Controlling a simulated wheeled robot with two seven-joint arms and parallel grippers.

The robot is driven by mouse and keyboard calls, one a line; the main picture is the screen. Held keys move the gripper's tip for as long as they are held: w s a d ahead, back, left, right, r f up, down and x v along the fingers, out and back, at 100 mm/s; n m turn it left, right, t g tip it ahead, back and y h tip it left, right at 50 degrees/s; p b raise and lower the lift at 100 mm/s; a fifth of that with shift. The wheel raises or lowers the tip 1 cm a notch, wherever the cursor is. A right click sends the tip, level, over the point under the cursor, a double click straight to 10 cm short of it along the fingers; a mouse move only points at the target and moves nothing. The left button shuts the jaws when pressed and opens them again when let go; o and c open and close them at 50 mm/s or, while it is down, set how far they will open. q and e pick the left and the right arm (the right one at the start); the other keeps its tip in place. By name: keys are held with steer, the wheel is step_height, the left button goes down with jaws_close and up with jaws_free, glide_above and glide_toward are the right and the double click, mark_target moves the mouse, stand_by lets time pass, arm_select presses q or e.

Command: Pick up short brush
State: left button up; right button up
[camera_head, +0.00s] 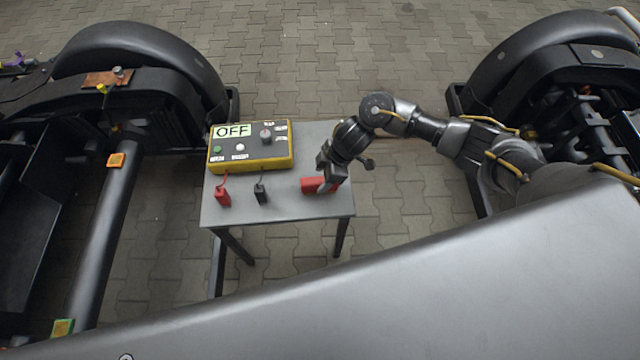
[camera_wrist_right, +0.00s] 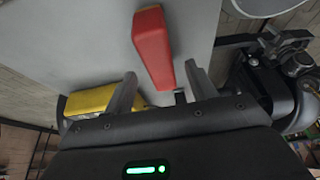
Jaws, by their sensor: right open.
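A red block-shaped piece (camera_head: 311,185) lies on the right part of the small grey table (camera_head: 290,215). It may be the short brush's handle; no bristles can be made out. My right gripper (camera_head: 329,184) is low over its right end and hides part of it in the head view. In the right wrist view, the red piece (camera_wrist_right: 152,45) reaches in between the two fingers of my open right gripper (camera_wrist_right: 161,75). The fingers stand apart on either side of it, with a visible gap. My left gripper is not in view.
A yellow box (camera_head: 251,163) with an "OFF" display stands at the table's back left. A red connector (camera_head: 223,198) and a black connector (camera_head: 261,194) stand in front of it. Large dark bogies flank the table (camera_head: 115,200), (camera_head: 560,60). The table's front middle is clear.

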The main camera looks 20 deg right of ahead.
mark_target(321, 180)
steer(key=x, duration=0.4)
steer(key=shift+s+d, duration=0.1)
steer(key=shift+d, duration=0.05)
steer(key=shift+f, duration=0.35)
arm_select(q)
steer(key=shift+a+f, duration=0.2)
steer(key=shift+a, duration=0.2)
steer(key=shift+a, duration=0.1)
arm_select(e)
steer(key=shift+f, duration=0.15)
steer(key=shift+f, duration=0.1)
steer(key=c, duration=1)
steer(key=shift+c, duration=0.5)
